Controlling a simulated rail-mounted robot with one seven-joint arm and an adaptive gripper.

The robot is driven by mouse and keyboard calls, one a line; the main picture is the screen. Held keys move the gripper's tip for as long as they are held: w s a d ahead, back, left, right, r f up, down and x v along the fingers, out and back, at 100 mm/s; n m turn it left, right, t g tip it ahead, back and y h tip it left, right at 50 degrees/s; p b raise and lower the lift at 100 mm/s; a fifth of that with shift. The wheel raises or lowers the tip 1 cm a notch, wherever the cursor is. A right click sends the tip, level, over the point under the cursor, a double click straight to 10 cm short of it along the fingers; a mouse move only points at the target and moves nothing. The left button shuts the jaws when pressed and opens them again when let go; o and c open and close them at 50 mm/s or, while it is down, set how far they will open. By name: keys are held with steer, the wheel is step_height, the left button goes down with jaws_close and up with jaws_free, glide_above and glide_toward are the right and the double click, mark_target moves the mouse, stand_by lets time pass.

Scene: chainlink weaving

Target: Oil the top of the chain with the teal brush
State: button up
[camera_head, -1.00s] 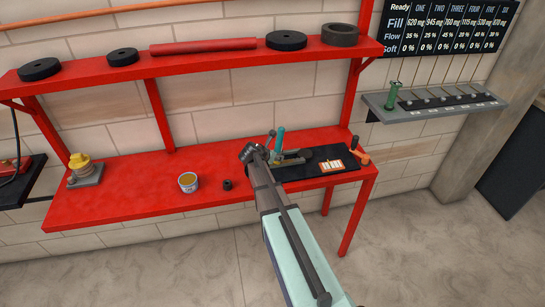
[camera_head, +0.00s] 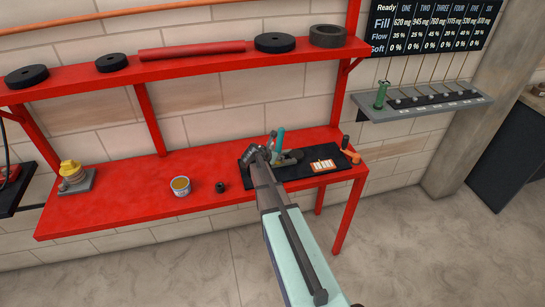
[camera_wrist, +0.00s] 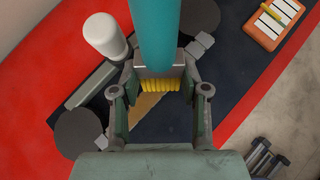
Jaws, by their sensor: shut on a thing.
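The teal brush (camera_head: 280,136) stands roughly upright at my gripper, above the black mat. In the wrist view its teal handle (camera_wrist: 155,25) ends in a metal ferrule and yellow bristles (camera_wrist: 158,86), between my fingers. My gripper (camera_wrist: 160,75) is shut on the brush; in the head view my gripper (camera_head: 268,153) is partly hidden by my own arm. A grey tool with a white knob (camera_wrist: 105,36) lies on the mat below, partly hidden by the brush and fingers. I cannot make out a chain in either view.
The red bench (camera_head: 130,205) carries a black mat (camera_head: 300,177), a tin with orange-brown contents (camera_head: 181,186), a small black cylinder (camera_head: 220,187), an orange-framed card (camera_head: 323,165), an orange-handled tool (camera_head: 351,156) and a yellow-topped device (camera_head: 72,173). A red shelf (camera_head: 200,62) hangs above.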

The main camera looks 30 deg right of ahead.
steer(key=shift+s+d+r+p, duration=0.1)
steer(key=shift+s+d+p, duration=0.15)
steer(key=shift+d, duration=0.55)
steer(key=shift+s+d, duration=0.2)
steer(key=shift+d, duration=0.5)
steer(key=shift+s+d, duration=0.15)
steer(key=shift+d, duration=0.55)
steer(key=shift+s+d, duration=0.15)
steer(key=shift+d, duration=0.6)
steer(key=shift+a, duration=0.15)
steer(key=shift+w+a, duration=0.4)
steer(key=shift+a, duration=1)
steer(key=shift+w+a, duration=0.35)
steer(key=shift+a, duration=1)
steer(key=shift+w+a, duration=0.4)
steer(key=shift+a, duration=1)
steer(key=shift+w+a, duration=0.25)
steer(key=shift+a, duration=0.5)
steer(key=shift+w+a, duration=0.2)
steer(key=shift+a, duration=0.5)
steer(key=shift+w+a+f, duration=0.1)
steer(key=shift+w+a, duration=0.1)
steer(key=shift+a, duration=0.5)
steer(key=shift+w+a+f, duration=0.1)
steer(key=shift+w+a, duration=0.05)
steer(key=shift+a, duration=0.55)
steer(key=shift+w+a, duration=0.2)
steer(key=shift+a, duration=0.55)
